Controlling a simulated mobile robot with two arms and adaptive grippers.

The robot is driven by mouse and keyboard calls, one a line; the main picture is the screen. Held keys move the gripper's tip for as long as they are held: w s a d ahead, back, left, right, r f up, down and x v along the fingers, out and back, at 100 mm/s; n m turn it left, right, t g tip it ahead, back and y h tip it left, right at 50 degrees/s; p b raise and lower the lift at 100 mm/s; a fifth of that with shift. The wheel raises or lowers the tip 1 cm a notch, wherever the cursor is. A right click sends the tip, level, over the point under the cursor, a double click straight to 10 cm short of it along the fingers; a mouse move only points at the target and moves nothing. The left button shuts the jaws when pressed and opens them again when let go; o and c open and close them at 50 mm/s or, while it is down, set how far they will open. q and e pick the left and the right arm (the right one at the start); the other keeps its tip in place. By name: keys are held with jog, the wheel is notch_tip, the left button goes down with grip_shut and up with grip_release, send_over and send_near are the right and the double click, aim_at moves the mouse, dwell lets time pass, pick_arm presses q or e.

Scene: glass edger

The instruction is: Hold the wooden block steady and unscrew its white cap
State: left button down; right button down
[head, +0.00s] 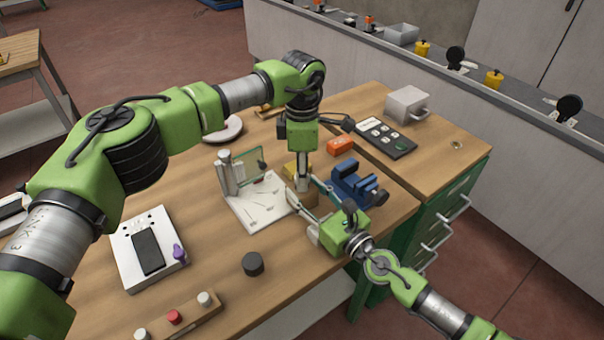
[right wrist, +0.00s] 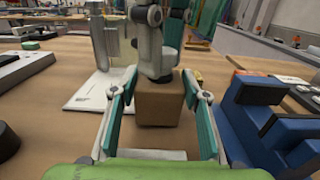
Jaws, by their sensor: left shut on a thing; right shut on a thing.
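The wooden block (right wrist: 160,106) stands upright on the table between the teal-padded fingers of my right gripper (right wrist: 160,88). In the head view the block (head: 301,200) is small and partly covered by both grippers. My right gripper comes in low from the front right and is shut on the block's sides. My left gripper (head: 302,180) points straight down onto the block's top and is shut there on the white cap. The cap itself is hidden by the left gripper's fingers; a dark part shows just above the block in the right wrist view.
A blue vise-like fixture (head: 357,188) stands close right of the block. A white plate with a glass-holding post (head: 226,174) is close left. An orange box (head: 340,145), a dark puck (head: 252,264) and a button bar (head: 180,315) lie around. Clear wood lies at front.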

pick_arm(q)
jog(key=n, duration=0.9)
jog(key=shift+n, duration=0.3)
jog(key=n, duration=0.3)
jog(key=shift+n, duration=0.4)
jog(key=n, duration=0.5)
jog(key=shift+r, duration=0.15)
jog(key=shift+r, duration=1)
